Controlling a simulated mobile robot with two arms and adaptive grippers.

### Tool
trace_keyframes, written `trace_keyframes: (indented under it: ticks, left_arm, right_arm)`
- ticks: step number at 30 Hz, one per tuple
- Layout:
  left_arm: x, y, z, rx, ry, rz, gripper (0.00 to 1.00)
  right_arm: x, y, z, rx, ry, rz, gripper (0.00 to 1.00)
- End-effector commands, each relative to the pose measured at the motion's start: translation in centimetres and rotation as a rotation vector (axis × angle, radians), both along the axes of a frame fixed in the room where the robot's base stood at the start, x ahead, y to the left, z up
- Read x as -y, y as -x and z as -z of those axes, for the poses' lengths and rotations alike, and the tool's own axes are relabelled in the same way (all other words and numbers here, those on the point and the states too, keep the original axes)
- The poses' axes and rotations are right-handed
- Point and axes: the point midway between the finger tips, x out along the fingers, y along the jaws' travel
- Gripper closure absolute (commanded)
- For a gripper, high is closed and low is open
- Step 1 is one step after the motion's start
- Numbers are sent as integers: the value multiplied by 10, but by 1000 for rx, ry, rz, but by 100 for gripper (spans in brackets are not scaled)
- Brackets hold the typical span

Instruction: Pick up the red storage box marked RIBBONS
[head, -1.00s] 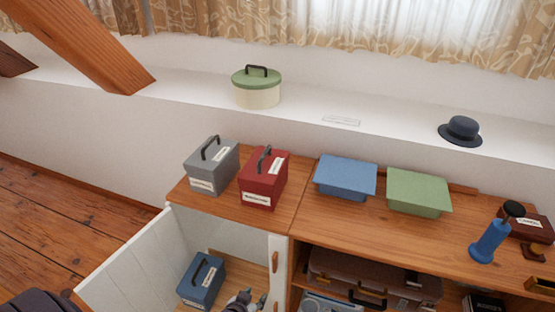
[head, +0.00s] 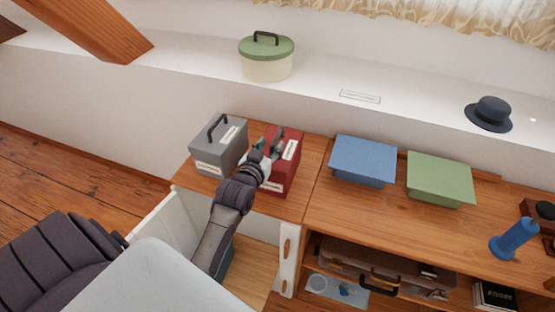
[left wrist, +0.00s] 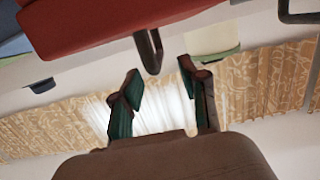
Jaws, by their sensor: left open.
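The red storage box (head: 287,172) stands on the left end of the wooden cabinet top, with white labels too small to read. My left gripper (head: 266,151) is open at the box's top, covering part of it and its handle in the head view. In the left wrist view, the red box (left wrist: 105,22) fills the upper left. Its dark handle (left wrist: 149,52) shows between the directions of the two spread fingers, just beyond the tips of the left gripper (left wrist: 158,72). Nothing is held. My right gripper is not in view.
A grey box (head: 219,146) with a handle stands close left of the red one. A blue lidded box (head: 364,158) and a green one (head: 440,178) stand to the right. A green-lidded tin (head: 266,62) is on the ledge behind. A white cabinet door hangs open below.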

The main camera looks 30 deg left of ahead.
Motion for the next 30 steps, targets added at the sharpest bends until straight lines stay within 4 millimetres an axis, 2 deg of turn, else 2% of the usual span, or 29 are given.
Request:
trace_keyframes:
  ticks: [5,15,23,30]
  left_arm:
    - [-2,-12,1,1,0,1,56]
    - [-10,-54,11,1,-2,1,56]
    - [-11,-56,13,0,-1,1,56]
    - [-11,-56,13,0,-1,1,94]
  right_arm:
    - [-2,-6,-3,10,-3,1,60]
    - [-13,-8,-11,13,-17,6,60]
    - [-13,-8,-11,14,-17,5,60]
    - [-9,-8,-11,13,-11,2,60]
